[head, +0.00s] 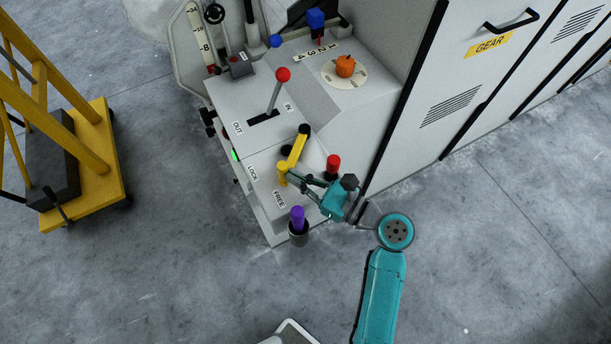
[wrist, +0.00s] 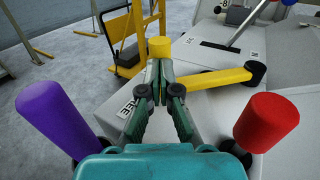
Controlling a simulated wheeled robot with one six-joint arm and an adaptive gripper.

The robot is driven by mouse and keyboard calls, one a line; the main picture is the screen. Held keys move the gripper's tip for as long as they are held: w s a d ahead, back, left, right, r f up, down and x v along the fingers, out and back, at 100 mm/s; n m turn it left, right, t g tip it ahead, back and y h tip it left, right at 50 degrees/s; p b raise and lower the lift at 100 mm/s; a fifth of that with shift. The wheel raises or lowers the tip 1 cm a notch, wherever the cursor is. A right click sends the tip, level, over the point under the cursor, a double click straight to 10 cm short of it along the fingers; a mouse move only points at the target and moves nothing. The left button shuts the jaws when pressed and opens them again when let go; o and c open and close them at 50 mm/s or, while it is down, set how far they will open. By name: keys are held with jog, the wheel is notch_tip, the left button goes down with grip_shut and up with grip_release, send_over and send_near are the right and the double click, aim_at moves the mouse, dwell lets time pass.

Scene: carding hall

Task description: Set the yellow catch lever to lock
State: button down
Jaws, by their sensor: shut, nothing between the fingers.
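The yellow catch lever (head: 295,152) runs from a black pivot on the machine's low front panel to an upright yellow knob (head: 282,174). Its arm points between the LOCK label (head: 253,173) and the FREE label (head: 278,199), closer to the FREE direction. In the wrist view the lever bar (wrist: 210,82) extends right of my fingers, and the knob (wrist: 160,47) shows just beyond their tips. My gripper (head: 288,176) is shut and empty at the knob; it also shows in the wrist view (wrist: 158,82). Whether the fingertips touch the knob I cannot tell.
A purple handle (head: 298,217) and a red handle (head: 333,165) stand close on either side of my gripper. A red-knobbed lever (head: 275,92) rises behind. A cabinet (head: 440,90) stands right, a yellow trolley (head: 85,180) left. The floor between trolley and machine is clear.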

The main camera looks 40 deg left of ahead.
jog(key=s+a, duration=0.1)
jog(key=a, duration=0.2)
jog(key=s+a, duration=0.1)
jog(key=a, duration=0.5)
jog(key=shift+s+a, duration=0.3)
jog(key=shift+s, duration=0.1)
jog(key=shift+w+a, duration=0.15)
jog(key=shift+a, duration=1)
jog(key=shift+d, duration=0.1)
jog(key=d, duration=0.4)
jog(key=w+d, duration=0.1)
jog(key=d, duration=0.2)
jog(key=w+d, duration=0.1)
jog(key=d, duration=0.3)
jog(key=shift+d, duration=0.35)
